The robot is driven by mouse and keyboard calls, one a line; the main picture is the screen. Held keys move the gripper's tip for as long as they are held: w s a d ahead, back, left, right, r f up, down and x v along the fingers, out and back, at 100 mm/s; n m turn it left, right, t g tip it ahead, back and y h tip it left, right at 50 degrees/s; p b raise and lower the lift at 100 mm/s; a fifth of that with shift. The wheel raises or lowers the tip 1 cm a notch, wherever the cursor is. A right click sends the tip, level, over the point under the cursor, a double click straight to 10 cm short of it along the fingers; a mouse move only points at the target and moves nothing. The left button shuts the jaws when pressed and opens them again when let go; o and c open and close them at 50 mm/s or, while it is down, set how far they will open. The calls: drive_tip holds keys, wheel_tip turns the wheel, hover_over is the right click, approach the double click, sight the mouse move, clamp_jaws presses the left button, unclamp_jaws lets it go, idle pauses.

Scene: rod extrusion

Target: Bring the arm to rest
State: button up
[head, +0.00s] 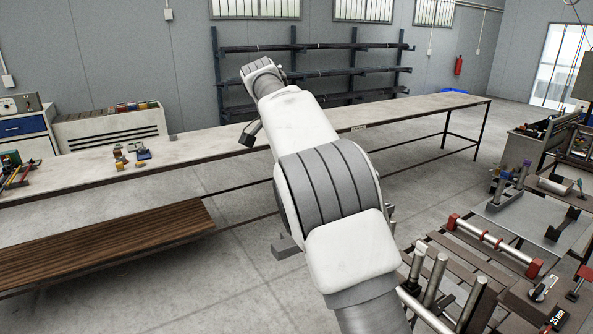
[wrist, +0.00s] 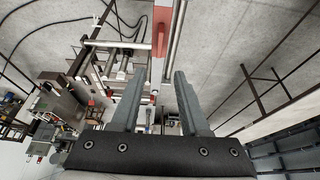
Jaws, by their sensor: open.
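My gripper (wrist: 157,76) shows in the wrist view with its two grey fingers spread apart. No object shows held between them; floor and distant equipment show through the gap. In the head view my white and grey arm rises from the lower right, bends at a large ribbed joint and reaches up and left across the long table. The gripper's fingers are not clearly seen in the head view.
The long table (head: 420,116) runs behind my arm, with small coloured parts (head: 140,153) on its left. A rack of dark rods (head: 310,72) stands at the wall. A bench with a red-ended roller (head: 495,243) and upright metal cylinders (head: 436,278) is close at lower right.

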drive_tip(key=s+d+r+n+t+y+b, duration=0.1)
drive_tip(key=s+d+n+y+b, duration=0.15)
drive_tip(key=s+d, duration=0.5)
drive_tip(key=s+d+n+y+b, duration=0.1)
drive_tip(key=s+d+n+b, duration=0.3)
drive_tip(key=s, duration=0.6)
drive_tip(key=s+d+f+n+t, duration=0.1)
drive_tip(key=s+f+n, duration=0.1)
drive_tip(key=s+f, duration=0.4)
drive_tip(key=s+d+f+n+t+b, duration=0.1)
drive_tip(key=s+f+n, duration=0.2)
drive_tip(key=s, duration=1)
wheel_tip(320, 180, down, 4)
drive_tip(key=shift+s+d+r, duration=0.1)
drive_tip(key=shift+s+d, duration=0.1)
drive_tip(key=shift+s, duration=0.2)
drive_tip(key=shift+d+y, duration=0.15)
drive_tip(key=shift+y, duration=0.1)
